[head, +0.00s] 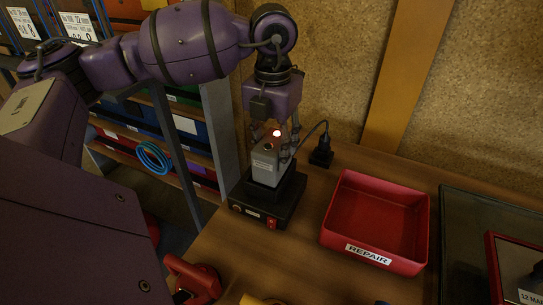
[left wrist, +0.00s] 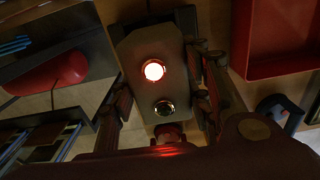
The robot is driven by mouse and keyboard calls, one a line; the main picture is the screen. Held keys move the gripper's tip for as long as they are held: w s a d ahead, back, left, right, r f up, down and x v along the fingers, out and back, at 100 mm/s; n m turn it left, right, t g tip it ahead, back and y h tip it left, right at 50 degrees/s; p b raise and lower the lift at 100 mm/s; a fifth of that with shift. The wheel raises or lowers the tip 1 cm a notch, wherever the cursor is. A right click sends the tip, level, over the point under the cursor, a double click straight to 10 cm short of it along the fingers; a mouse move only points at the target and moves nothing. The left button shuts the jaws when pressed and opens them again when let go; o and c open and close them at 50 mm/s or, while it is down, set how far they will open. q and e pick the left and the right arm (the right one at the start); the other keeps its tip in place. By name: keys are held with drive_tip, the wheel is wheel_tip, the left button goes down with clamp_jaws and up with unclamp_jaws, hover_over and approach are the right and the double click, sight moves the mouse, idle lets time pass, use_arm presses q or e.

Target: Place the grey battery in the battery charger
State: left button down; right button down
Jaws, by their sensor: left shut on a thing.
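The grey battery (head: 266,162) stands upright at the black battery charger (head: 258,208), its lower end at the charger's raised socket. I cannot tell whether it is fully seated. A red light glows on its top, and a round dark terminal is beside the light. My left gripper (head: 274,143) comes down from above and is shut on the battery. In the left wrist view the battery (left wrist: 150,84) lies between the two fingers. The charger has a red switch on its front. My right gripper is not in view.
A red bin (head: 375,222) labelled REPAIR stands to the right of the charger on the wooden bench. A black plug (head: 321,153) with a cable is behind it. A red object (head: 192,279) is at the front edge. A dark tray (head: 470,225) lies far right.

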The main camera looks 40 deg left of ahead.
use_arm(q)
drive_tip(key=shift+w+a+f, duration=0.1)
drive_tip(key=shift+a+f, duration=0.05)
drive_tip(key=shift+f, duration=0.75)
drive_tip(key=shift+w+a+f, duration=0.1)
drive_tip(key=shift+f, duration=0.8)
drive_tip(key=shift+s, duration=0.1)
drive_tip(key=shift+f, duration=0.2)
drive_tip(key=c, duration=0.9)
unclamp_jaws()
drive_tip(key=shift+r, duration=0.1)
wheel_tip(320, 180, up, 12)
drive_tip(key=shift+r, duration=0.1)
